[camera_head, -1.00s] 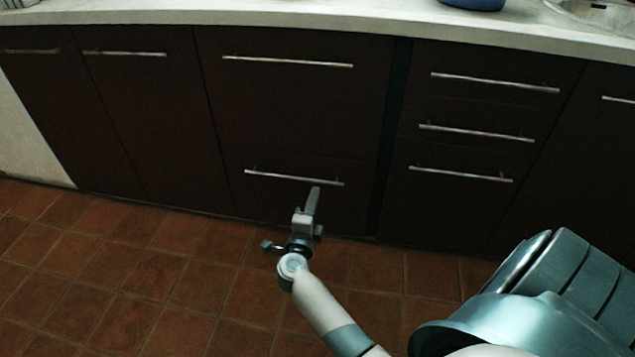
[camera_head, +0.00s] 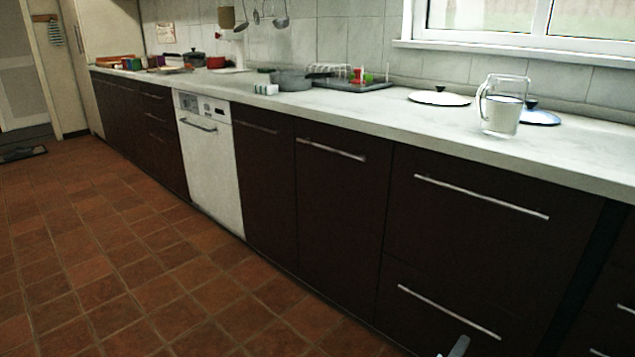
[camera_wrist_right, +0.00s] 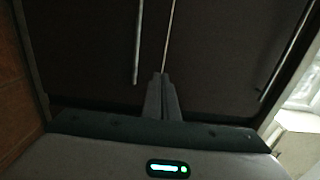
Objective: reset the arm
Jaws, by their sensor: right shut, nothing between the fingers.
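My right gripper (camera_head: 456,347) shows only as a grey fingertip at the bottom edge of the head view, in front of the lower drawer handle (camera_head: 448,311). In the right wrist view my right gripper (camera_wrist_right: 162,78) has its two fingers together, with nothing between them. Dark cabinet fronts (camera_wrist_right: 200,50) and bar handles lie beyond the fingertips. I cannot tell the gap between the fingers and the fronts. My left gripper is not in view.
A long counter (camera_head: 360,110) runs over dark cabinets and a white dishwasher (camera_head: 212,160). On it stand a glass jug (camera_head: 502,112), lids (camera_head: 439,98), a grey pan (camera_head: 290,80) and a dish rack (camera_head: 345,84). The tiled floor (camera_head: 130,270) at left is clear.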

